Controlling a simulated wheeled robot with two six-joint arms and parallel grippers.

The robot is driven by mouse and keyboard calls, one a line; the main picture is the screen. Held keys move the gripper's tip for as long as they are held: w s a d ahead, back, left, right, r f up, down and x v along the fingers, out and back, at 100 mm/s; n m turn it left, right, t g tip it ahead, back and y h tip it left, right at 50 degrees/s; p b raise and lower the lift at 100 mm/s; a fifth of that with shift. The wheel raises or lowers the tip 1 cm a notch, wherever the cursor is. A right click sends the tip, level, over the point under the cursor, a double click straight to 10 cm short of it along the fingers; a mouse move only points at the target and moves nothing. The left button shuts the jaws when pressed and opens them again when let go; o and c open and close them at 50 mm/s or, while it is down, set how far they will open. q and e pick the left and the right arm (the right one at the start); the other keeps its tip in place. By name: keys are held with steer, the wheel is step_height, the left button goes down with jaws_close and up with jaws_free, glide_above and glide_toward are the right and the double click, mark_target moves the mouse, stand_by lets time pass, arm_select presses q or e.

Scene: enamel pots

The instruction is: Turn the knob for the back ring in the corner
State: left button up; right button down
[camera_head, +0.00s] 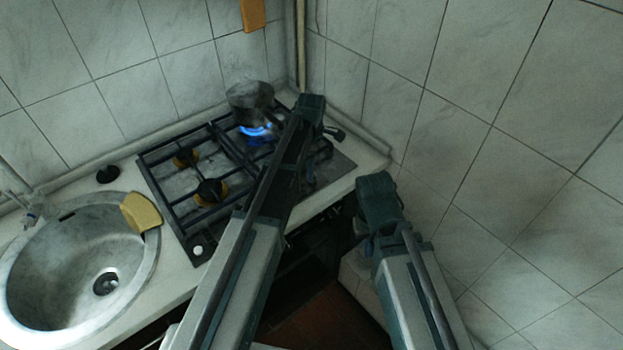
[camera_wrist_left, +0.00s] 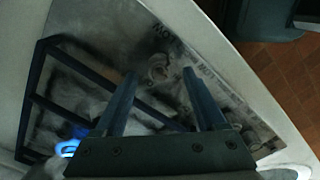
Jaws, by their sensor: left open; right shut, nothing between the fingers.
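The hob (camera_head: 172,212) sits in the counter, with a dark pot (camera_head: 250,95) on its back ring in the corner and a blue flame (camera_head: 257,130) lit beneath. My left gripper (camera_head: 335,132) is over the hob's right side. In the left wrist view it is open (camera_wrist_left: 160,74), and a round knob (camera_wrist_left: 158,69) on the steel panel shows between its fingertips. I cannot tell whether the fingers touch it. The flame shows at lower left there (camera_wrist_left: 68,147). My right gripper (camera_head: 378,195) is shut and empty, off the counter's front edge.
Black grates (camera_head: 215,190) cover the burners. A round sink (camera_head: 70,262) with a yellow sponge (camera_head: 140,212) on its rim lies left of the hob. Tiled walls (camera_head: 440,130) close the corner behind and to the right. Open floor (camera_head: 325,325) lies below the counter.

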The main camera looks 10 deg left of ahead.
arm_select(q)
step_height(320, 180, down, 2)
steer(key=shift+f+b, duration=0.1)
steer(key=shift+b, duration=0.45)
steer(key=shift+c, duration=0.3)
jaws_close()
